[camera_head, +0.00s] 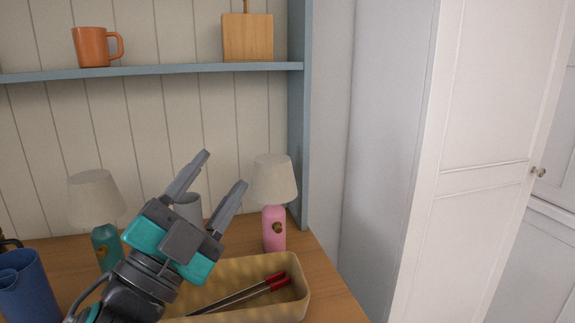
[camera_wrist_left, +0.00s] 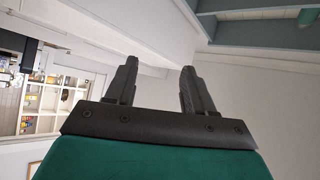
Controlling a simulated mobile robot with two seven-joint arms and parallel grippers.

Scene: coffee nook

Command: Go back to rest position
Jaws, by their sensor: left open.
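My left gripper (camera_head: 226,172) is raised in front of the shelf unit, with its two fingers apart and nothing between them. The fingers point up and to the right in the head view. In the left wrist view the gripper (camera_wrist_left: 156,85) also shows open and empty, against the ceiling and walls. My left arm passes in front of the counter and hides part of the tray. My right gripper is not in view.
A yellow tray (camera_head: 298,309) with red-tipped tongs (camera_head: 243,295) stands on the wooden counter (camera_head: 318,262). A pink lamp (camera_head: 272,190), a teal lamp (camera_head: 95,200) and a blue pitcher (camera_head: 27,290) stand around. An orange mug (camera_head: 92,47) and a wooden block (camera_head: 247,38) sit on the shelf (camera_head: 170,70).

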